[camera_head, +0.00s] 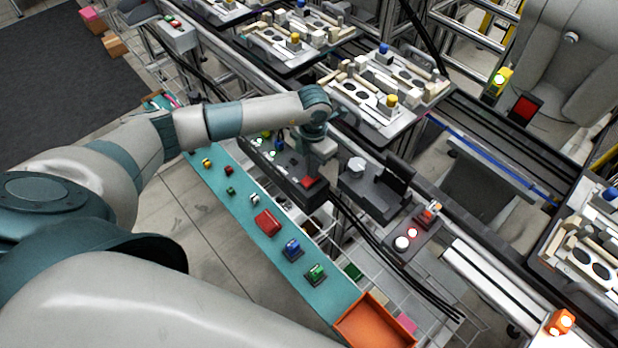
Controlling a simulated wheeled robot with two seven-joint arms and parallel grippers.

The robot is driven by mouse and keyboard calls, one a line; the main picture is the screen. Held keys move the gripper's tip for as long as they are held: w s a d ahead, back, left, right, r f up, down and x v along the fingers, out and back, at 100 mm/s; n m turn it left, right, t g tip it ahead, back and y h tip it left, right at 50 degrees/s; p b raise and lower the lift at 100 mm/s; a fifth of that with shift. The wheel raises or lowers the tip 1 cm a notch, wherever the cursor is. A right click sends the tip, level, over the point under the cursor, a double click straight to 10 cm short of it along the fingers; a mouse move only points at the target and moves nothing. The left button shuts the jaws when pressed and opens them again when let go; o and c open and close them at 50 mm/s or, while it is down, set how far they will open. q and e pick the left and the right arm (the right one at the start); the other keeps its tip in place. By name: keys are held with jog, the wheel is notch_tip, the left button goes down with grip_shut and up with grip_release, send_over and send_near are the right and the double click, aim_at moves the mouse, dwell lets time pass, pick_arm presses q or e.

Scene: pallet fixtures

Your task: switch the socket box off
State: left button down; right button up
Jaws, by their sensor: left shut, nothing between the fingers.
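A long dark box (284,166) on the rail side of the teal shelf appears to be the socket box. It has small green and white lights or sockets at its far end and a red patch, perhaps its switch (309,182), at its near end. My left gripper (314,174) points down over this near end, close to the red patch. Its fingers are shut with nothing between them. They are small and partly hidden, so I cannot tell whether they touch the box. The switch position cannot be made out. My right gripper is not in view.
The teal shelf (213,178) carries several small coloured parts and an orange tray (375,322) at its near end. Right of the box are a dark unit with a white knob (357,166), black cables (385,248), and a button panel with a lit red light (412,233). Pallet fixtures (385,92) stand behind.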

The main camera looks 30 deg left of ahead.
pick_arm(q)
jog(key=shift+f+b, duration=0.3)
jog(key=shift+f, duration=0.1)
jog(key=shift+r, duration=0.2)
jog(key=shift+r+p, duration=0.5)
jog(key=shift+r, duration=0.05)
jog(key=shift+r+p, duration=1.55)
jog(key=shift+r, duration=1.25)
jog(key=shift+s, duration=0.1)
